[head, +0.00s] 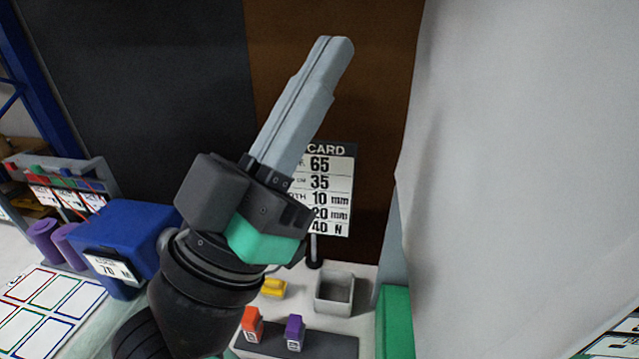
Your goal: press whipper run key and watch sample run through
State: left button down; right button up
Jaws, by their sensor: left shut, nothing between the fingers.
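My left gripper (334,45) fills the middle of the head view, its two long grey fingers pointing up and to the right. The fingers lie together with nothing between them. It is raised in front of a dark and brown backdrop, apart from the things on the bench. A blue machine-like box (125,228) with a label reading 70 stands left of my wrist; I cannot tell whether it is the whipper. I cannot make out a run key or a sample. My right gripper is not in view.
A number card (335,200) stands behind my gripper, partly covered. Below are a grey open bin (335,289), a yellow piece (274,287), and orange (252,323) and purple (295,329) blocks. A large pale surface (520,150) fills the right side.

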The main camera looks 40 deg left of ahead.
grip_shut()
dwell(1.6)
